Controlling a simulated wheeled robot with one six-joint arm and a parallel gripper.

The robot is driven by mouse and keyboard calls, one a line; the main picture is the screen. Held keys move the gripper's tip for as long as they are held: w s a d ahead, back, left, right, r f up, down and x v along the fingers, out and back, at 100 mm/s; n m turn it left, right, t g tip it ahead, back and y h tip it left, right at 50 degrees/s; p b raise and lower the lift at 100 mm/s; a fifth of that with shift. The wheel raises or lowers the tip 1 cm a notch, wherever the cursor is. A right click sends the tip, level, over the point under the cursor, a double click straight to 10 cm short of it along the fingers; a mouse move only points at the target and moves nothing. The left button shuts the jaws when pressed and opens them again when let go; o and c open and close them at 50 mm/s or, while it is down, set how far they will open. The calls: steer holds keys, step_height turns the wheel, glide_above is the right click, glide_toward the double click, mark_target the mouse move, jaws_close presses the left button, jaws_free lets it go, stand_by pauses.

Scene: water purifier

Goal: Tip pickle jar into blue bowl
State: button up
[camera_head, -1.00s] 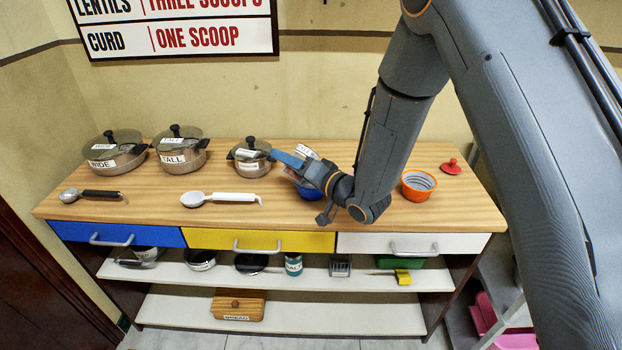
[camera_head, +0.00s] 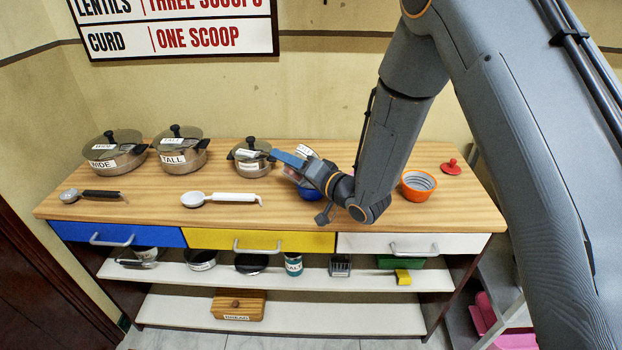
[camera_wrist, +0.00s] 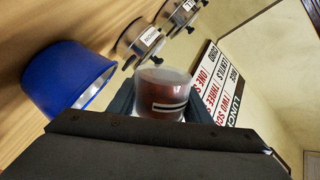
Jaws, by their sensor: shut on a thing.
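My gripper (camera_head: 300,168) is shut on the pickle jar (camera_wrist: 163,92), a clear jar with dark reddish contents and a label band. In the wrist view the jar sits between the fingers, its open-looking end toward the pots. The blue bowl (camera_wrist: 62,82) stands on the counter beside the jar in the wrist view. In the head view the blue bowl (camera_head: 309,193) is mostly hidden behind my gripper, and the jar is largely covered by it. The jar looks apart from the bowl, and no contents show outside it.
Lidded pots (camera_head: 181,150) stand at the back left of the wooden counter (camera_head: 150,207). A white spoon (camera_head: 222,199) lies in front of them. An orange bowl (camera_head: 418,184) and a red lid (camera_head: 451,167) are to the right of my arm. The counter's front is mostly clear.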

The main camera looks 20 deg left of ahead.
steer(key=shift+r+m+p, duration=0.35)
steer(key=shift+r+m, duration=0.05)
steer(key=shift+m, duration=0.3)
stand_by(1.4)
steer(key=shift+s+a+f+m, duration=0.1)
steer(key=shift+f+m, duration=0.2)
steer(key=shift+m, duration=0.5)
steer(key=shift+f+m, duration=0.3)
steer(key=shift+m, duration=0.5)
stand_by(3.4)
steer(key=shift+r+m, duration=0.15)
steer(key=shift+m, duration=0.15)
stand_by(0.6)
